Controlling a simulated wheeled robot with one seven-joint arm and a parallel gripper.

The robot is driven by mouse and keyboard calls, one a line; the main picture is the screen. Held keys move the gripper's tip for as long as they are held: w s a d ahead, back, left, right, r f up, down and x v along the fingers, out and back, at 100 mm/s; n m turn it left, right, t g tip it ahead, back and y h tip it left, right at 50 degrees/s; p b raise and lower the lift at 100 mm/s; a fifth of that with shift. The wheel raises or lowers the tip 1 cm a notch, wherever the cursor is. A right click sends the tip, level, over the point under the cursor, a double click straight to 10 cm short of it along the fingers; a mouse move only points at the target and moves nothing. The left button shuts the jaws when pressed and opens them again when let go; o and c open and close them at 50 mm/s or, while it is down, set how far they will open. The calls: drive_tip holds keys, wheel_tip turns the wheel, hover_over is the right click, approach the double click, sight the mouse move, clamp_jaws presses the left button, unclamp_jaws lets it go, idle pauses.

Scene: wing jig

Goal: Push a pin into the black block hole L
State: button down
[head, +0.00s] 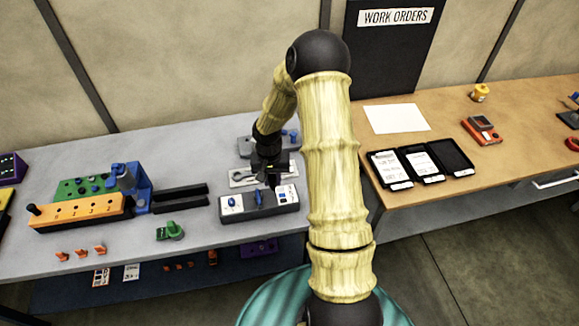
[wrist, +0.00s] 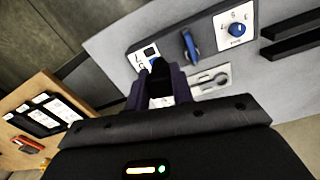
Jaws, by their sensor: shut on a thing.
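My gripper (head: 270,180) is above the back right part of a grey control panel (head: 235,213). In the wrist view my gripper (wrist: 159,88) is shut on a dark, round-ended thing (wrist: 159,68), mostly hidden between the fingers; I cannot tell what it is. Several orange pins, one of them at the front left (head: 81,253), stand on the grey table. An orange block (head: 75,212) with numbered holes lies behind them. Two parallel black bars (head: 180,199) lie right of a blue fixture (head: 130,182). I cannot make out a hole marked L.
The panel has a blue dial (wrist: 236,30) and a blue lever (wrist: 190,46). A pale plate with a cutout (wrist: 210,80) lies behind it. A green piece (head: 170,231) lies near the front edge. Dark trays (head: 455,155) lie on the wooden table at right.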

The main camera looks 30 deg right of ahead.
drive_tip(key=a+f+n+b, duration=0.1)
drive_tip(key=a+f+b, duration=0.1)
drive_tip(key=f+b, duration=0.1)
drive_tip(key=s+a+f+n+b, duration=0.1)
drive_tip(key=a+f+n+b, duration=0.1)
drive_tip(key=f, duration=0.3)
drive_tip(key=s+a+f+n+b, duration=0.1)
drive_tip(key=a+f+n+b, duration=0.1)
drive_tip(key=a+f+b, duration=0.2)
drive_tip(key=shift+a+f+b, duration=0.1)
drive_tip(key=shift+f+b, duration=0.15)
drive_tip(key=shift+b, duration=0.3)
drive_tip(key=shift+r, duration=0.1)
